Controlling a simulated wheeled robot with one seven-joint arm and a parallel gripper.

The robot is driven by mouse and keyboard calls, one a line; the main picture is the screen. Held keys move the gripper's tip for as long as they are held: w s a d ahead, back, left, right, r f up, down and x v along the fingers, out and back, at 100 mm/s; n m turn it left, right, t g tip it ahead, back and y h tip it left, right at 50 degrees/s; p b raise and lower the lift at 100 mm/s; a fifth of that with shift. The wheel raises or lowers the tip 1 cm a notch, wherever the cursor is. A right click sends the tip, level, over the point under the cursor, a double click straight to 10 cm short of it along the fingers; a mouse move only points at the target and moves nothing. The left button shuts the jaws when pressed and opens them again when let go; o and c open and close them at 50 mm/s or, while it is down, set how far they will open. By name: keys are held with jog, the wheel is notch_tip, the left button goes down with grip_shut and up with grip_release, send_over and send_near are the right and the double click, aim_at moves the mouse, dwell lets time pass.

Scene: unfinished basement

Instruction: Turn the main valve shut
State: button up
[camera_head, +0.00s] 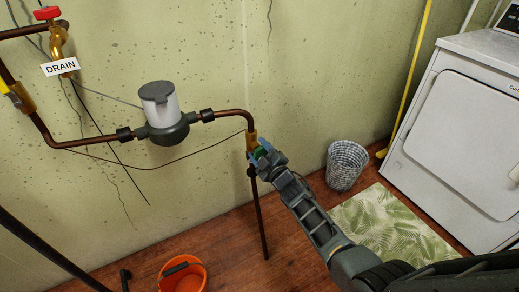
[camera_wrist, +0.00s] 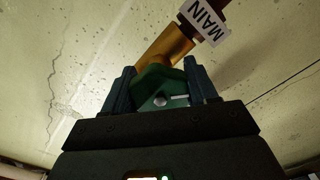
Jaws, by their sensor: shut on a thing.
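The main valve has a green handle (camera_wrist: 162,88) on a brass body (camera_wrist: 168,45), with a white "MAIN" tag (camera_wrist: 205,20) beside it in the wrist view. In the head view the brass body (camera_head: 251,140) sits on the copper pipe right of the meter, with a little of the green handle (camera_head: 260,154) showing. My gripper (camera_head: 262,157) is shut on the green handle. In the wrist view its two fingers (camera_wrist: 161,92) flank the handle, one on each side. Part of the handle is hidden by my gripper.
A grey water meter (camera_head: 167,115) and a red-handled valve (camera_head: 47,13) tagged "DRAIN" (camera_head: 60,67) are on the pipes to the left. An orange bucket (camera_head: 183,276), a wicker basket (camera_head: 345,165), a leaf-pattern mat (camera_head: 392,226) and a white dryer (camera_head: 460,130) stand around on the wooden floor.

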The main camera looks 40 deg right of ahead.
jog(key=m+p, duration=0.1)
jog(key=m, duration=0.3)
jog(key=shift+d, duration=0.15)
jog(key=m, duration=0.3)
jog(key=shift+s+f+m+p, duration=0.1)
jog(key=shift+m+p, duration=0.2)
jog(key=m, duration=0.3)
jog(key=shift+m+p, duration=0.3)
jog(key=shift+p, duration=0.05)
jog(key=m, duration=0.3)
jog(key=shift+m+p, duration=0.3)
jog(key=m, duration=0.3)
jog(key=shift+a+m+p, duration=0.2)
jog(key=shift+m+p, duration=0.1)
jog(key=m, duration=0.3)
jog(key=shift+m, duration=0.3)
jog(key=m+p, duration=0.1)
jog(key=m, duration=0.5)
jog(key=shift+a, duration=0.2)
jog(key=shift+m, duration=0.3)
